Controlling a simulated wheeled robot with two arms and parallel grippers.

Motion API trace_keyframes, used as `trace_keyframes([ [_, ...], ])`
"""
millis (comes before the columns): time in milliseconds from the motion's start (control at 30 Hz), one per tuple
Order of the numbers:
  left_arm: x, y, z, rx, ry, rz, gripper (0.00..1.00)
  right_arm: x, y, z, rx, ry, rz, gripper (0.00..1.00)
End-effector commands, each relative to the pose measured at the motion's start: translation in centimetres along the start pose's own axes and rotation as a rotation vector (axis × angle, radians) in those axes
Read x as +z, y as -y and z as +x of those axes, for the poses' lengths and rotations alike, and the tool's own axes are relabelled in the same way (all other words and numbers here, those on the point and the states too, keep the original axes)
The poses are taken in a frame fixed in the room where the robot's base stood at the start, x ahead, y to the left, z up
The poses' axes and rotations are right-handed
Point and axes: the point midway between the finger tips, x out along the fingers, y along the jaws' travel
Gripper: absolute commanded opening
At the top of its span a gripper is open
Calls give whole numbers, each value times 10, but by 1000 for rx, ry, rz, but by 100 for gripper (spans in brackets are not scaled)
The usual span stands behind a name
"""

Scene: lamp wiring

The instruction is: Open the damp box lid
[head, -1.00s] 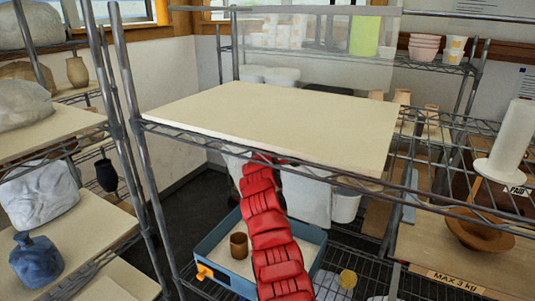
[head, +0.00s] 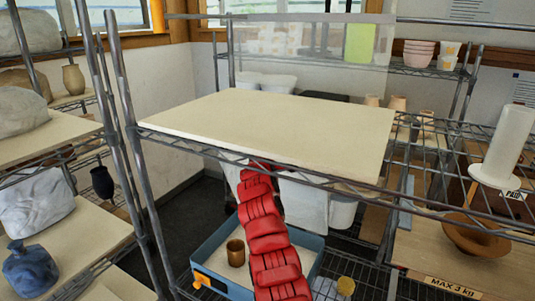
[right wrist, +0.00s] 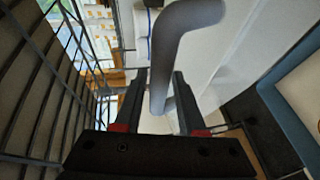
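A blue open-topped box (head: 214,249) with a pale inside stands on the lower rack shelf in the head view. A brown cup (head: 236,252) stands in it, and an orange part (head: 199,281) shows at its near left corner. I cannot make out a separate lid on it. A red arm of mine crosses in front of the box; its gripper is hidden behind the upper shelf. In the right wrist view my right gripper (right wrist: 160,108) has its fingers apart, with a grey bent bar (right wrist: 185,20) showing between them; contact is unclear. A blue rim (right wrist: 280,118) shows at right.
A pale board (head: 275,125) covers the upper wire shelf above the arm. A clear pane (head: 300,60) stands behind it. A rack with a blue jug (head: 29,270) is at left; a brown bowl (head: 475,236) and white roll (head: 503,145) are at right.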

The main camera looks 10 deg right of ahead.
Motion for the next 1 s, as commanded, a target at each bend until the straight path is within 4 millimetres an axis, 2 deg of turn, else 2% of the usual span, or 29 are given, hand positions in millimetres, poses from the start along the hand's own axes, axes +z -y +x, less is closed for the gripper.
trace_keyframes([
  [167,2,0,-9,0,0,0,64,1,0,-9,7,2,1,40],
  [467,4,-1,-26,0,0,0,64,0,1,-43,6,-1,0,40],
  [767,8,-2,-46,0,0,0,64,0,3,-90,6,-4,0,40],
  [1000,10,-3,-62,0,0,0,64,0,3,-136,3,-2,0,40],
])
